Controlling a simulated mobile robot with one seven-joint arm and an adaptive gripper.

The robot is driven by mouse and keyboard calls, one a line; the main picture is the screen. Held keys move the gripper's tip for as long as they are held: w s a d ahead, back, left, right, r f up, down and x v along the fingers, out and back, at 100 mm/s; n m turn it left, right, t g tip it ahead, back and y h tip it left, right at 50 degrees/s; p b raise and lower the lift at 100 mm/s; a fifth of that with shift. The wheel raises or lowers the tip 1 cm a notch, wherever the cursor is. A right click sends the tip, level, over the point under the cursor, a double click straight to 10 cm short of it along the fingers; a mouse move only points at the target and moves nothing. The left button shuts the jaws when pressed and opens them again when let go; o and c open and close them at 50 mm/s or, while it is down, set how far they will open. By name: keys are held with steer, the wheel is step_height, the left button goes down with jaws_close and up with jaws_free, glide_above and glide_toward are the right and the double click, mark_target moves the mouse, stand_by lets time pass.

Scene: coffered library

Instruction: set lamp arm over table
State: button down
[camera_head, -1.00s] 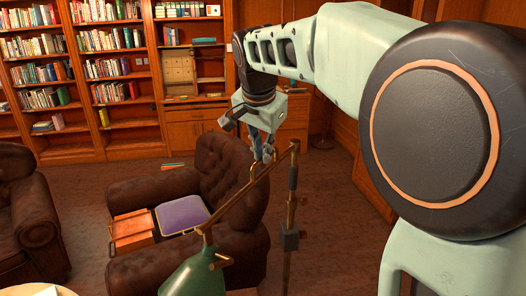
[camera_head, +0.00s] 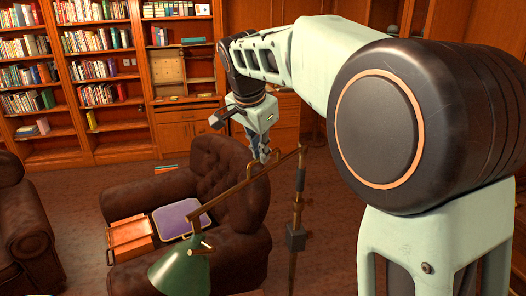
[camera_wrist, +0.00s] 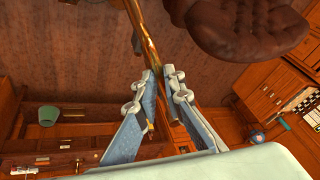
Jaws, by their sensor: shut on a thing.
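The floor lamp has a brass lamp arm (camera_head: 230,188) that slopes down to the left from its upright pole (camera_head: 298,195). A green lampshade (camera_head: 182,272) hangs from the arm's low end, in front of the brown armchair in the picture. My gripper (camera_head: 262,157) is shut on the lamp arm near the pole. In the wrist view, my gripper's fingers (camera_wrist: 160,82) close around the brass lamp arm (camera_wrist: 148,45). No table can be clearly made out in the current views.
A brown leather armchair (camera_head: 220,165) stands behind the lamp, with a purple cushion (camera_head: 181,217) and an orange box (camera_head: 131,240) on it. Another armchair (camera_head: 30,235) is at the left edge. Bookshelves (camera_head: 95,70) line the back wall. Open floor shows between the chairs.

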steer(key=shift+w+a+r, duration=0.1)
steer(key=shift+w+a, duration=0.15)
stand_by(0.5)
steer(key=c, duration=2)
jaws_free()
steer(key=v, duration=1.2)
